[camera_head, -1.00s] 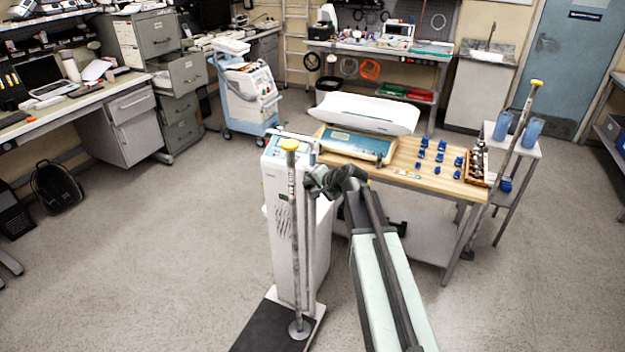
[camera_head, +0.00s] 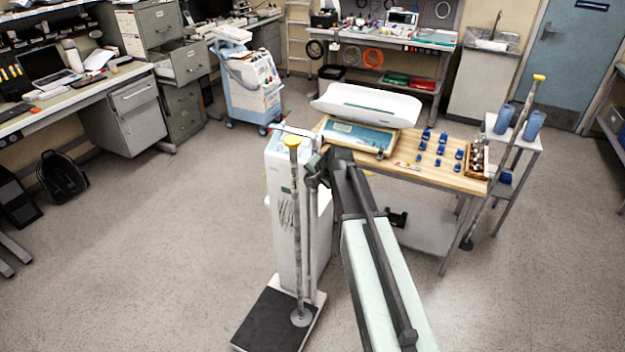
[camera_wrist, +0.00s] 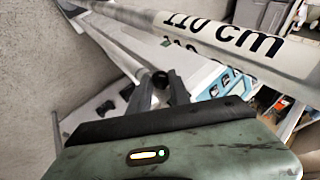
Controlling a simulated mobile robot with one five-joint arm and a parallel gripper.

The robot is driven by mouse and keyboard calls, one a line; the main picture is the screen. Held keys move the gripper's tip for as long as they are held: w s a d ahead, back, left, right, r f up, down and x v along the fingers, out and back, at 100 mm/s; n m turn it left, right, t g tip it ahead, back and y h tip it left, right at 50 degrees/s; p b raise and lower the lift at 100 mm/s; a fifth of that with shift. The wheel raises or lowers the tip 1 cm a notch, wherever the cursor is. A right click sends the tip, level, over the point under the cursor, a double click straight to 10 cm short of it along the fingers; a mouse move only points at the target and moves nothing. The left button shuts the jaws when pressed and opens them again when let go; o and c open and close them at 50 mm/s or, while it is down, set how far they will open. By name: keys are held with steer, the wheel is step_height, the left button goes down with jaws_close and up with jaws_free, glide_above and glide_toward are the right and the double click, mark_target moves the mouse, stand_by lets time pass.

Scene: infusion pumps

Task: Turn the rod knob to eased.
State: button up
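A measuring rod (camera_head: 296,225) with a yellow cap stands upright on the white column scale (camera_head: 285,195). In the wrist view, a pale rod (camera_wrist: 225,32) marked "110 cm" crosses the top. The knob's setting is not readable. In the head view, my gripper (camera_head: 315,168) is beside the rod, near the top of the scale, partly hidden by my arm.
A wooden-topped table (camera_head: 455,178) stands behind, right of the scale, with a white baby scale (camera_head: 365,106) and several blue pieces. The dark scale platform (camera_head: 268,320) lies below. The left floor is open.

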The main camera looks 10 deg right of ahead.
steer(key=o, duration=0.4)
steer(key=shift+c, duration=0.2)
steer(key=shift+r, duration=0.1)
steer(key=p+v, duration=0.6)
steer(key=v, duration=0.2)
steer(key=shift+f, duration=0.2)
steer(key=shift+c, duration=0.7)
steer(key=s+f+n+g, duration=0.1)
steer(key=s+f, duration=0.1)
steer(key=s, duration=0.2)
steer(key=s+a+f+n+g, duration=0.1)
steer(key=s+n+g, duration=0.1)
steer(key=s, duration=0.3)
steer(key=s+a+f+n+g+h+b, duration=0.1)
steer(key=s+f+n, duration=0.1)
steer(key=s, duration=0.2)
steer(key=shift+s+a+f, duration=0.2)
steer(key=shift+a+f, duration=0.05)
steer(key=shift+f, duration=0.05)
steer(key=shift+c, duration=0.8)
steer(key=s+f+n+g+h, duration=0.1)
steer(key=s+n+g, duration=0.2)
steer(key=s, duration=0.6)
steer(key=shift+s+d+f+n+g, duration=0.15)
steer(key=shift+d+n+g, duration=0.15)
